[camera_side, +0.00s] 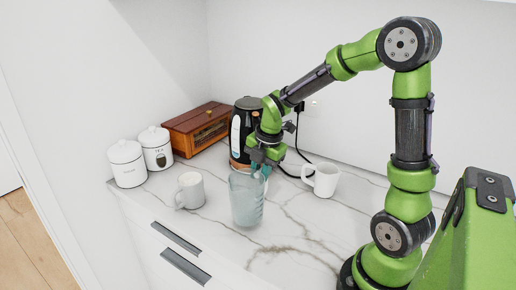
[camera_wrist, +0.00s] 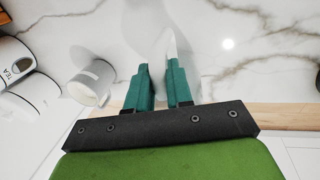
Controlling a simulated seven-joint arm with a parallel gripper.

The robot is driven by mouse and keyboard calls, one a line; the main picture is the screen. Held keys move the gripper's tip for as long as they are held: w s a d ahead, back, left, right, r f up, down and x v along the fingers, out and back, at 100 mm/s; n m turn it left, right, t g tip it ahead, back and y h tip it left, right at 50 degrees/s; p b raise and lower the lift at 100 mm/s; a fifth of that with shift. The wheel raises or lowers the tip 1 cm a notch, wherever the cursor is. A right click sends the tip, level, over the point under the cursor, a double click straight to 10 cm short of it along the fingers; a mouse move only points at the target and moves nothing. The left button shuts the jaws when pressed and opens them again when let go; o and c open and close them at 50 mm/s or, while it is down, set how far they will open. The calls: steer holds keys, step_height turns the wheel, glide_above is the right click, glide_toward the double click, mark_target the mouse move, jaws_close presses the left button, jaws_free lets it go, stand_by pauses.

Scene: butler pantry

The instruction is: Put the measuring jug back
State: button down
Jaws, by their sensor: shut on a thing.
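The measuring jug (camera_side: 246,202) is a clear, bluish, upright vessel near the front of the marble counter in the side view. My gripper (camera_side: 260,168) is at its upper rim, pointing down, with teal fingers shut on the jug. In the wrist view my gripper's fingers (camera_wrist: 160,72) are close together, with a pale, clear edge of the jug (camera_wrist: 172,44) between and beyond them. The jug's outline is faint there. I cannot tell whether its base touches the counter.
A grey-white mug (camera_side: 190,191) stands left of the jug and a white mug (camera_side: 323,181) right. Behind are a black kettle (camera_side: 246,115) with a cord and a wooden bread box (camera_side: 197,128). Two white canisters (camera_side: 127,165) stand at the left. Marble counter (camera_side: 300,225) is clear at front right.

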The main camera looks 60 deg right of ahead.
steer(key=shift+s+x, duration=0.2)
steer(key=shift+x, duration=0.75)
steer(key=shift+s+x, duration=0.2)
steer(key=shift+x, duration=0.7)
steer(key=shift+f, duration=0.3)
steer(key=c, duration=1)
jaws_free()
steer(key=shift+r, duration=0.15)
steer(key=v, duration=1.1)
steer(key=m+t, duration=0.2)
steer(key=m, duration=0.7)
glide_toward(260, 184)
steer(key=a+r, duration=0.3)
steer(key=shift+s+a+r+m+t+y, duration=0.4)
steer(key=shift+s+a+m, duration=0.7)
steer(key=shift+m, duration=1.1)
steer(key=shift+s+a+r+m+t+y, duration=0.25)
steer(key=shift+s+a+m+t, duration=0.55)
steer(key=shift+m, duration=1.4)
steer(key=shift+s+a+r+m+t+y, duration=0.2)
steer(key=shift+s+a+m+y, duration=0.15)
steer(key=shift+s+a+m, duration=1.15)
